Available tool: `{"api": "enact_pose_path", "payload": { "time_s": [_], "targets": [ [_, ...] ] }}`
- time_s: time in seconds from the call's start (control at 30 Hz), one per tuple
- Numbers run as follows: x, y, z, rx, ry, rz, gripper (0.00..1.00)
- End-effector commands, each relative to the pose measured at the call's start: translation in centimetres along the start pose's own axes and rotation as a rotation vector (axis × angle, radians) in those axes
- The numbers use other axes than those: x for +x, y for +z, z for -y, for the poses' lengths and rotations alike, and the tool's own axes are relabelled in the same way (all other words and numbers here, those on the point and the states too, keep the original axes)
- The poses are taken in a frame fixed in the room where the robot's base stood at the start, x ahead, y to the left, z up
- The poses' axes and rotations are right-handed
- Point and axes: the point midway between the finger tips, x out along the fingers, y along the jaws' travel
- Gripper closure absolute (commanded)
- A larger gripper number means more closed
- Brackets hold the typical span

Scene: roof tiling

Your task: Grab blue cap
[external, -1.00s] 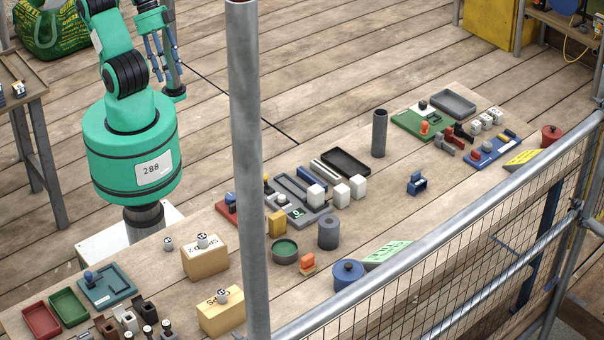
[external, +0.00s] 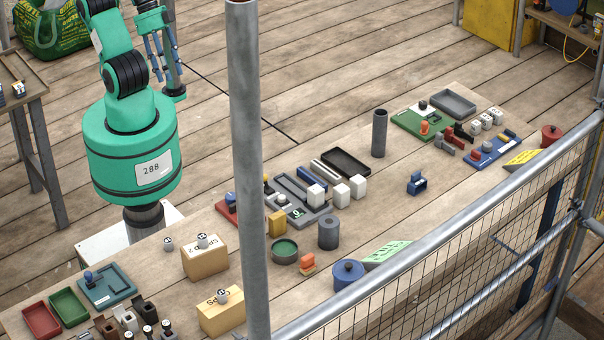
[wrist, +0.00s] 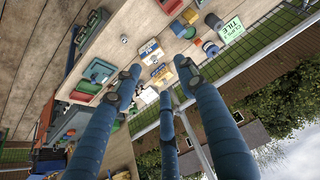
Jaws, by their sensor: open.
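A round blue cap with a small knob (external: 348,270) stands on the plank table, close to the fence rail in the lower middle of the external view. It looks like the blue round shape (wrist: 210,48) beside the green tile sign in the wrist view. I cannot tell for certain that this is the blue cap meant, as other small blue pieces lie about. My gripper (wrist: 160,77) has its blue fingers spread and empty in the wrist view. In the external view my gripper (external: 161,56) is raised at the upper left, far from the blue cap.
A green tile sign (external: 388,254), an orange stamp (external: 307,262), a grey cylinder (external: 328,233) and a round green dish (external: 285,251) stand around the cap. A metal pole (external: 247,150) and the fence rail (external: 440,234) cross the external view. A blue block (external: 416,183) sits farther right.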

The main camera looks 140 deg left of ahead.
Motion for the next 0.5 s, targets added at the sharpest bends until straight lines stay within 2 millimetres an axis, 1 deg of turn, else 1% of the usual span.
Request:
{"api": "enact_pose_path", "payload": {
  "time_s": [0.33,0.5],
  "targets": [
    [0.0,-0.1,0.0,0.001,-0.001,0.0,0.59],
    [-0.1,-1.0,0.4,0.019,-0.008,0.005,0.59]
  ]
}}
